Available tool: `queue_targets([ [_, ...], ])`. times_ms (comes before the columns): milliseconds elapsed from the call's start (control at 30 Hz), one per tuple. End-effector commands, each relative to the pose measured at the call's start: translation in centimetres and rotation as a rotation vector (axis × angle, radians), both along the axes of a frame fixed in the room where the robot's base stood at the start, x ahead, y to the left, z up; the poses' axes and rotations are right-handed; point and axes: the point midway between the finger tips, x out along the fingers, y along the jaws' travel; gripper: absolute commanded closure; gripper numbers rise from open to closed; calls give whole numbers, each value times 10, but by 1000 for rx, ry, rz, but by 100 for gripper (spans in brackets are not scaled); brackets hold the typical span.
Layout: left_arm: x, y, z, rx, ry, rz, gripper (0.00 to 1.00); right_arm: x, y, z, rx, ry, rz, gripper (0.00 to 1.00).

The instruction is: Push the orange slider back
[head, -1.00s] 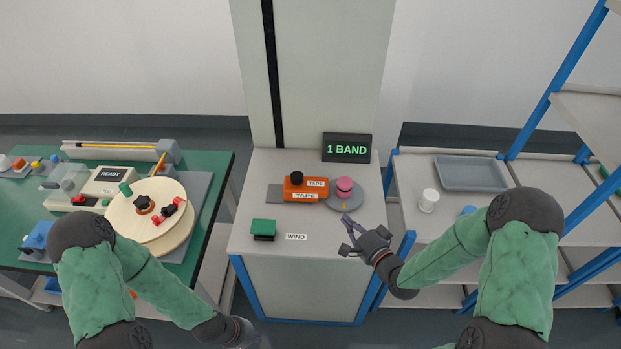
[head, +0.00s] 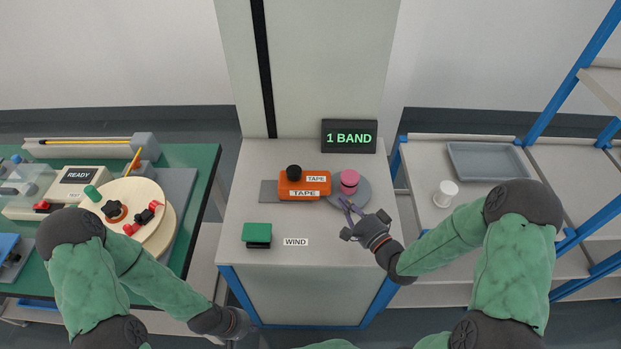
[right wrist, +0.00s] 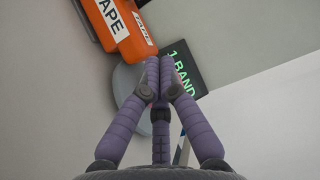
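The orange slider (head: 305,191), labelled TAPE and topped by a black knob (head: 293,171), sits on a grey track plate (head: 269,191) on the light cabinet top. Its right end borders a grey disc (head: 362,193) carrying a pink knob (head: 349,179). My right gripper (head: 350,206) is just in front of the disc, right of the slider and apart from it. In the right wrist view its purple fingers (right wrist: 158,68) meet at the tips, holding nothing; the slider (right wrist: 124,35) is ahead and left. My left gripper (head: 240,330) hangs low at the bottom; its fingers are unclear.
A green block (head: 257,233) beside a WIND label (head: 295,242) lies at the cabinet's front left. A sign (head: 349,136) reading 1 BAND stands behind. A green table (head: 205,165) with a turntable is at left; a shelf with a grey tray (head: 488,160) and white cup (head: 445,194) at right.

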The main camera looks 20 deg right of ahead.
Motion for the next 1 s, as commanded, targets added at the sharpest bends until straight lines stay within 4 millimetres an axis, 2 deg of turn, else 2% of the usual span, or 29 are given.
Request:
queue_targets([
  [467, 0, 0, -2, 0, 0, 0, 100, 6, 2, 0, -2, -2, 2, 100],
  [633, 0, 0, -7, 0, 0, 0, 100, 26, 10, -1, 0, -2, 4, 100],
  [1000, 0, 0, -26, 0, 0, 0, 100, 93, 31, -2, -1, -3, 3, 100],
])
